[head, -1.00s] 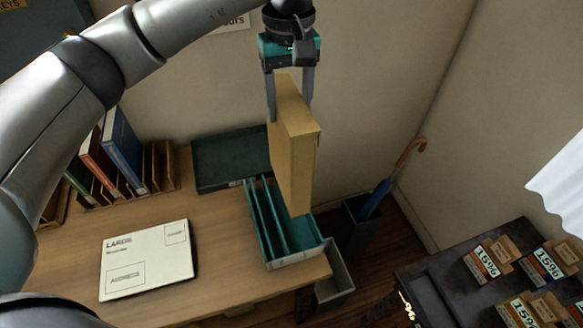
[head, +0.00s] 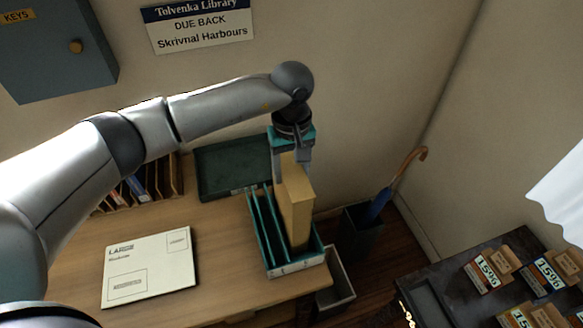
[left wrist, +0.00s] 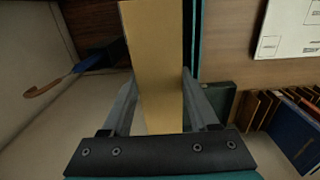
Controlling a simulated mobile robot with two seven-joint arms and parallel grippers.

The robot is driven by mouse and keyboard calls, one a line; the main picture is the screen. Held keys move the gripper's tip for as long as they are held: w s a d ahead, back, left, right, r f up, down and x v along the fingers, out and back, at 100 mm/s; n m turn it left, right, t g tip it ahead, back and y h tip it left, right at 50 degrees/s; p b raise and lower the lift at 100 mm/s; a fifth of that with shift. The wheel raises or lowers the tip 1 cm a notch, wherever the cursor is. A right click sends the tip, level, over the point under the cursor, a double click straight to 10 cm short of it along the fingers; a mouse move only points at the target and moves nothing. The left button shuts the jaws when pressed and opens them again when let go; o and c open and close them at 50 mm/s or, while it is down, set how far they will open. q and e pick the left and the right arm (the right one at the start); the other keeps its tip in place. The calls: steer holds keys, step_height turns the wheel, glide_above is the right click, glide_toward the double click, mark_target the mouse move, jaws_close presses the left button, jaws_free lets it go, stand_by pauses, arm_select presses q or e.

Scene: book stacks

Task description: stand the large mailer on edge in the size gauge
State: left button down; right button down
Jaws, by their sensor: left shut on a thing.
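The large mailer (head: 299,215) is a tan, thick, flat cardboard piece, upright on edge. My left gripper (head: 291,172) is shut on its upper end, and the mailer also shows between the fingers in the left wrist view (left wrist: 155,60). The size gauge (head: 297,266) is a teal rack with upright dividers and a pale front label, at the desk's right end. The mailer's lower part is inside the gauge's rightmost, widest compartment. Whether its bottom edge touches the gauge floor is hidden. My right gripper is not in view.
A white sheet marked LARGE (head: 150,266) lies flat on the desk (head: 222,215). A dark green tray (head: 230,168) is behind the gauge. A grey bin (head: 338,285) and an umbrella stand (head: 362,232) are right of the desk. Books stand in a rack at the left, behind my arm.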

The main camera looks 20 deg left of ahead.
arm_select(q)
steer(key=shift+w, duration=0.1)
steer(key=shift+c, duration=0.8)
jaws_free()
steer(key=shift+f, duration=0.15)
steer(key=shift+r, duration=0.2)
step_height(320, 180, up, 12)
steer(key=b, duration=0.1)
